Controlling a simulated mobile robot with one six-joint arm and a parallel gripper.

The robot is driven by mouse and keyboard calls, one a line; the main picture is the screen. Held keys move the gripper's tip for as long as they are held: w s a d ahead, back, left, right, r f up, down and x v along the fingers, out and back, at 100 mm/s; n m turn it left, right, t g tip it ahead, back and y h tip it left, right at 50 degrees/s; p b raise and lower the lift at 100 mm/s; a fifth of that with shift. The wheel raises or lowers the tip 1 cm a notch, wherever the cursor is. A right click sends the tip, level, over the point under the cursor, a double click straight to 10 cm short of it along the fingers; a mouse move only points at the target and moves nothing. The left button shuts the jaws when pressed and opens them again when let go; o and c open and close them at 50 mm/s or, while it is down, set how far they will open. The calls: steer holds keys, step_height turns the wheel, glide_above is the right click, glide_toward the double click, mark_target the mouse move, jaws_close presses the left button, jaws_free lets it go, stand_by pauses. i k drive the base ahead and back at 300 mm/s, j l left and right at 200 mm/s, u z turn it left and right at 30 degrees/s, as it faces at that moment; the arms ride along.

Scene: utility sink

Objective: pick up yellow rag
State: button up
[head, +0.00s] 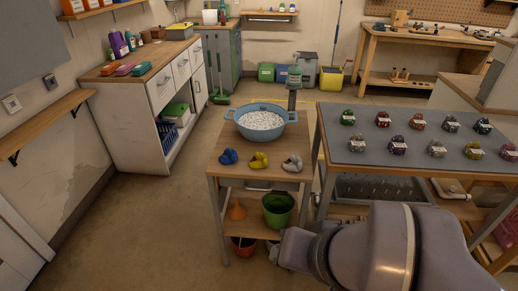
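The yellow rag (258,160) is a small crumpled heap on the wooden top of a small shelf cart (238,173) in the middle of the view. It lies between a blue rag (228,156) on its left and a pale grey-beige rag (293,164) on its right, with bare wood between them. My grey arm reaches in from the bottom right, in front of and below the cart top, apart from the rags. No gripper fingers show, so I cannot see whether they hold anything.
A blue basin (283,113) full of white granules stands behind the rags. A green bucket (279,209) and an orange funnel (237,211) sit on the lower shelf. A grey-topped table (345,148) with several labelled small objects stands right. Floor is clear left.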

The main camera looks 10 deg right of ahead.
mark_target(260, 161)
steer(key=i+l+u, duration=1.25)
steer(key=l, duration=0.15)
